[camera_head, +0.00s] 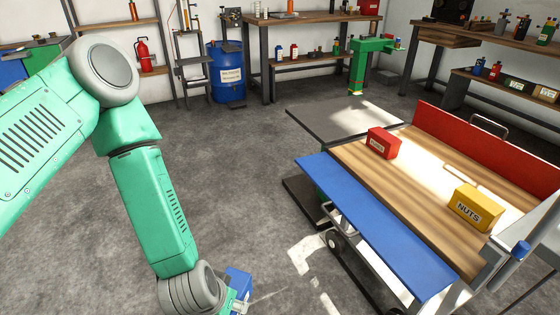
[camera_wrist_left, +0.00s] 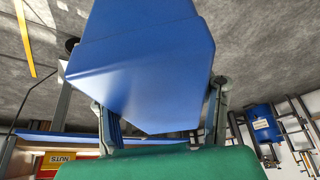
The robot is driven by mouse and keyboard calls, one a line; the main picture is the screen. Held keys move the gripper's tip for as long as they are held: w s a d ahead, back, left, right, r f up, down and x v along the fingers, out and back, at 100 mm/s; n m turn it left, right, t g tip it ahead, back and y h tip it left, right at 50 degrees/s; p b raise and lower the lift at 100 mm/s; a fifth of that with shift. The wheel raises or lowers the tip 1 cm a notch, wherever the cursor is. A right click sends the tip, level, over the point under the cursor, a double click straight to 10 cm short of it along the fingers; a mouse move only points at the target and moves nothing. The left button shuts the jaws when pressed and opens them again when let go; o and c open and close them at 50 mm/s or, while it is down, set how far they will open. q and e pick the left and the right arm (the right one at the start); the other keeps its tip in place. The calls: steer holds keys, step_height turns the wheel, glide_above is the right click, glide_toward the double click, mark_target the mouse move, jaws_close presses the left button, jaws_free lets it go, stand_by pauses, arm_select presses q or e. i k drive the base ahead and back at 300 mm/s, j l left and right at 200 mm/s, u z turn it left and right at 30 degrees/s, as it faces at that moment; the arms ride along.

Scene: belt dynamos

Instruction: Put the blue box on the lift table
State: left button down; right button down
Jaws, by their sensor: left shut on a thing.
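The blue box (camera_head: 238,283) is at the bottom of the head view, mostly hidden by my left wrist. My left gripper (camera_head: 236,303) is shut on it, over the grey floor and left of the work table. In the left wrist view the box (camera_wrist_left: 140,60) fills the upper middle, tilted, between the two fingers of the gripper (camera_wrist_left: 162,115). A low table with a dark grey top (camera_head: 345,120), which may be the lift table, stands behind the work table; its top looks bare. My right gripper is not in view.
The wooden work table (camera_head: 400,190) has a blue front flap (camera_head: 375,225) and a red back board (camera_head: 480,145). On it are a red box (camera_head: 383,143) and a yellow NUTS box (camera_head: 475,207). A blue barrel (camera_head: 227,75) and green post (camera_head: 357,72) stand behind. Left floor is clear.

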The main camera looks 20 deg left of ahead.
mark_target(335, 113)
steer(key=i+j+u, duration=0.1)
steer(key=u, duration=0.35)
steer(key=i+j+u, duration=0.15)
steer(key=u, duration=0.3)
steer(key=i+u, duration=0.2)
steer(key=u, duration=0.25)
steer(key=i, duration=3.25)
steer(key=i+z, duration=0.15)
steer(key=i, duration=0.25)
steer(key=i+j+z, duration=0.15)
steer(key=i, duration=0.3)
steer(key=i+j+z, duration=0.15)
steer(key=i, duration=0.25)
steer(key=z, duration=3.55)
